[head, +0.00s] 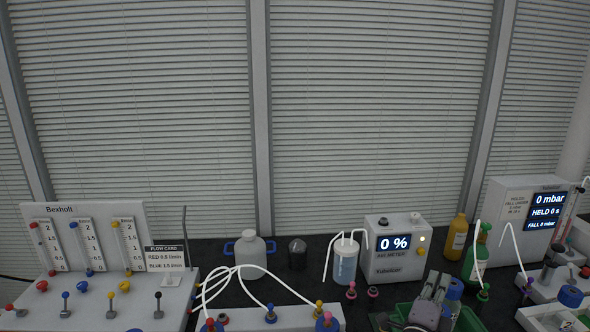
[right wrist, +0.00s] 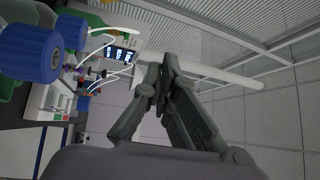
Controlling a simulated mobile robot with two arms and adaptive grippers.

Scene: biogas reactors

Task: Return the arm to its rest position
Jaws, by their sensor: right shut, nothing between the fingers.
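My right gripper (head: 440,285) shows at the bottom right of the head view, above the dark bench beside a blue cap (head: 455,287). In the right wrist view its fingers (right wrist: 163,75) come together at the tips, with nothing between them. The fingers point toward the grey wall and blinds, clear of the bench items. My left gripper is not in the head view.
A green tray (head: 467,320) lies close to my right gripper. The meter (head: 395,262) reads 0 %, and the pressure box (head: 503,225) reads 0 mbar. A yellow bottle (head: 456,238), a green bottle (head: 470,268) and white tubes stand nearby. The flow panel (head: 60,215) is at left.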

